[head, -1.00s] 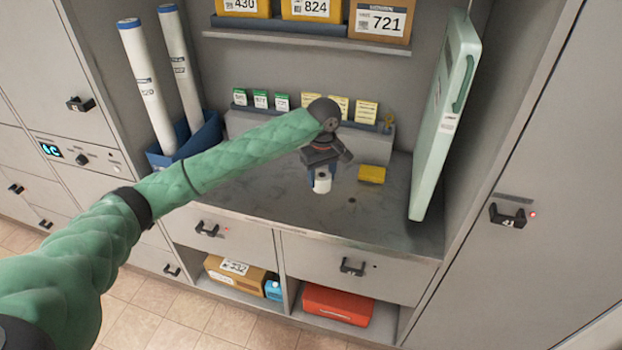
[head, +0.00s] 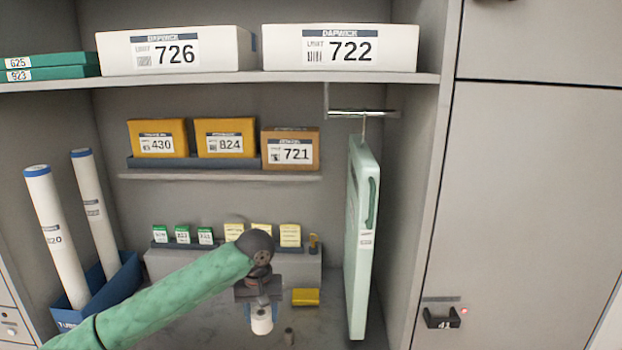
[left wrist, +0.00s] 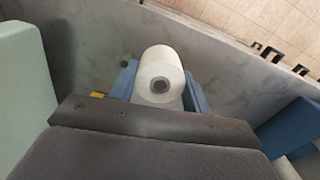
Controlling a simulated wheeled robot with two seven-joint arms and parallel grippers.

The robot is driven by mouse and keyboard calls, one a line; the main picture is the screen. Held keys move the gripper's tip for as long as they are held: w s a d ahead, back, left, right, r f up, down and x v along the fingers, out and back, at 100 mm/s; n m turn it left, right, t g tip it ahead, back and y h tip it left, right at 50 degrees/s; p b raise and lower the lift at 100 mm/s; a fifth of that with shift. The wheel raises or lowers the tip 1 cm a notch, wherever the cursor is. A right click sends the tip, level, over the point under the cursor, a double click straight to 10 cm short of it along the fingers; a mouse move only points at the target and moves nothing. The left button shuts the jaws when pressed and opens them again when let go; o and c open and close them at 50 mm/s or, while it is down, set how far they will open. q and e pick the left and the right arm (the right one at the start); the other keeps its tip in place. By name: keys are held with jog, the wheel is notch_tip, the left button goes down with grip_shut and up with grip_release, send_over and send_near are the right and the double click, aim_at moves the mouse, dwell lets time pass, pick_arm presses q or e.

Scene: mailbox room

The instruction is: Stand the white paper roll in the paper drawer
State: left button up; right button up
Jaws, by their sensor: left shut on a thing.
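The white paper roll (head: 262,325) is between the blue fingers of my left gripper (head: 261,311), above the grey counter. It hangs below the dark gripper body in the head view. In the left wrist view the roll (left wrist: 160,78) shows its round end with a dark core hole, and a blue finger lies on each side. My left gripper is shut on it. My right gripper is out of view. I cannot make out the paper drawer; the head view now cuts off the counter front.
A yellow box (head: 305,297) and a small dark cylinder (head: 289,336) are near the roll. A pale green panel (head: 360,235) hangs to the right. A blue bin (head: 125,280) with two long tubes stands left. Shelves with numbered boxes are above.

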pick_arm(q)
jog(key=s+a+f, duration=0.8)
jog(key=s, duration=0.1)
jog(key=shift+s+f+m, duration=0.25)
jog(key=shift+s+m, duration=0.15)
jog(key=shift+a, duration=0.2)
jog(key=shift+d, duration=0.1)
jog(key=shift+s, duration=0.1)
dwell(0.3)
